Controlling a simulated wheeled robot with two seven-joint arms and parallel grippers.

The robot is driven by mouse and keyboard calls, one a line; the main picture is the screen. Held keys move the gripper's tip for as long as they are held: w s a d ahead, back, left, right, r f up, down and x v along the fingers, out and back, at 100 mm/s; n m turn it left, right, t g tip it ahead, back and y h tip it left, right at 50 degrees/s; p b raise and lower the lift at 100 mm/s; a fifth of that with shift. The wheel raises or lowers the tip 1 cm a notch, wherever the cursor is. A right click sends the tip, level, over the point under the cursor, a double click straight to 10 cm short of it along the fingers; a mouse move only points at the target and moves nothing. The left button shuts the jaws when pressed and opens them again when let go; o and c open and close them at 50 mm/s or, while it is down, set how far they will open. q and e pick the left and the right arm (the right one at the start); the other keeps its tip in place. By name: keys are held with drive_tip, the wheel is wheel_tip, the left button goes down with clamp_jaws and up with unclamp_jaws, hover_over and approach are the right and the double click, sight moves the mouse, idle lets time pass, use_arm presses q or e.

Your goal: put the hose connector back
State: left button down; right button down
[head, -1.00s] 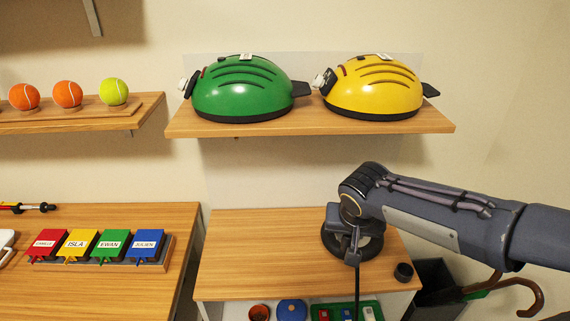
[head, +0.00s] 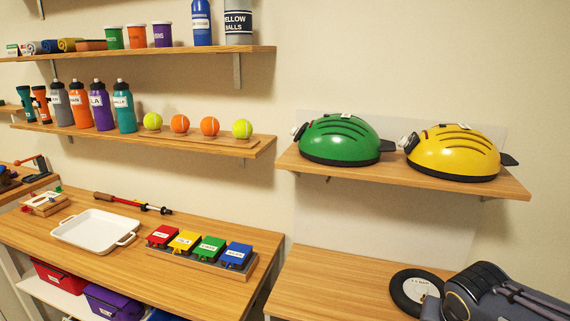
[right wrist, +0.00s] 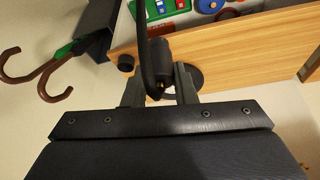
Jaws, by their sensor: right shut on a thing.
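The hose connector (right wrist: 157,56) is a dark cylinder with a small brass tip, joined to a black hose (right wrist: 142,25). In the right wrist view it sits between the fingers of my right gripper (right wrist: 160,88), which is shut on it. A round black gauge with a white label (head: 416,291) lies on the right wooden table, partly hidden by my right arm in the head view. Part of a dark round shape also shows behind the fingers in the right wrist view. My left gripper is in no view.
A small black cup (right wrist: 125,62) stands at the edge of the wooden table (right wrist: 230,45). Beside it are a dark bin (right wrist: 95,30) and brown hooked handles (right wrist: 50,82). A shelf (head: 400,180) with a green helmet (head: 340,138) and a yellow helmet (head: 455,150) hangs above the table.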

drive_tip(key=w+a+f+n, duration=0.1)
drive_tip(key=a+f+n, duration=0.1)
drive_tip(key=f, duration=0.4)
drive_tip(key=w+a+f+n+y, duration=0.1)
drive_tip(key=w+a+f+n, duration=0.1)
drive_tip(key=a+f, duration=0.2)
drive_tip(key=w+a+f+n+y, duration=0.1)
drive_tip(key=a+f, duration=0.3)
drive_tip(key=f, duration=0.4)
drive_tip(key=shift+w+f+n, duration=0.3)
drive_tip(key=shift+w+n, duration=0.1)
drive_tip(key=shift+w, duration=0.35)
drive_tip(key=shift+t, duration=0.3)
